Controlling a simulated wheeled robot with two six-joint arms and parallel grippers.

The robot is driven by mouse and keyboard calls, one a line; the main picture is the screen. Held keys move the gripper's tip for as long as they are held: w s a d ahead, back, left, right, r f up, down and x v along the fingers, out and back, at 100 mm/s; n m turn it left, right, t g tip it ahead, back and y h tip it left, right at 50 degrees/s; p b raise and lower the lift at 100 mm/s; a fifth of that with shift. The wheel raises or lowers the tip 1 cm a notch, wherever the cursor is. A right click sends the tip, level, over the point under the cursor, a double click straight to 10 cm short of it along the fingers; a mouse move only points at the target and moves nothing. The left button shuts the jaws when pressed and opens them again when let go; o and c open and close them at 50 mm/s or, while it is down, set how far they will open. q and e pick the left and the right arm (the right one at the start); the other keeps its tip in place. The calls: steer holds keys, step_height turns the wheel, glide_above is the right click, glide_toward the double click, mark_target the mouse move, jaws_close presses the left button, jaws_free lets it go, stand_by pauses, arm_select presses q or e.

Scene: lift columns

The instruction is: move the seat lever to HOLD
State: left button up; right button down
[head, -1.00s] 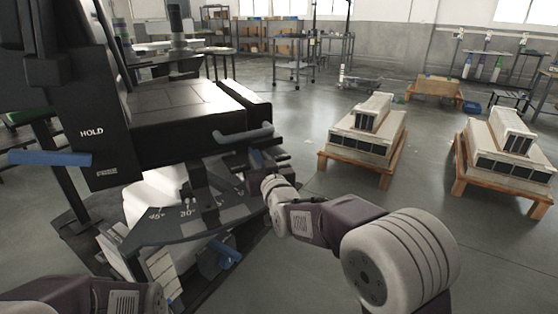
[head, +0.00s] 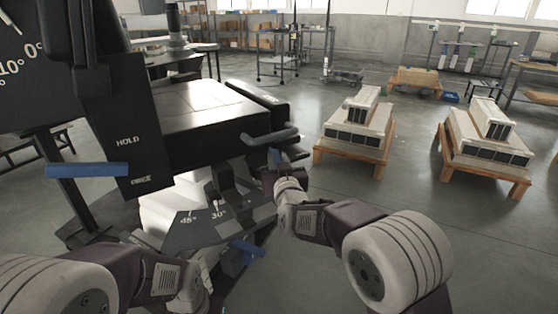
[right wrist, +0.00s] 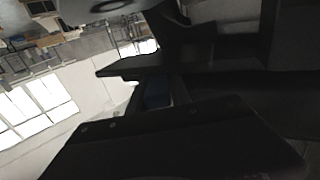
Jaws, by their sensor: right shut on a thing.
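A black panel (head: 135,160) at the left carries the words HOLD and, lower, FREE. A blue lever (head: 87,169) sticks out to the left of it, nearer the height of FREE. A blue-grey handle (head: 270,137) stands at the right side of the black seat (head: 190,105). My right gripper (head: 268,176) is below that handle, shut on a small blue piece (head: 275,157); blue also shows between the dark fingers in the right wrist view (right wrist: 157,95). What this piece joins is hidden. My left gripper (head: 212,264) is low, near a lower blue handle (head: 245,252); its fingers are unclear.
An angle plate (head: 205,228) marked 45° and 30° lies below the seat. Two pallets with grey-white blocks (head: 355,135) (head: 487,145) stand on the floor at the right. Shelves and carts (head: 278,65) line the back.

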steer(key=c, duration=1.2)
jaws_free()
steer(key=s, duration=0.2)
steer(key=s+d+p, duration=0.1)
steer(key=s, duration=0.5)
steer(key=shift+d+f+p, duration=0.1)
steer(key=shift+d+p, duration=0.15)
steer(key=shift+p, duration=0.1)
steer(key=shift+s+d, duration=0.1)
steer(key=shift+s, duration=0.35)
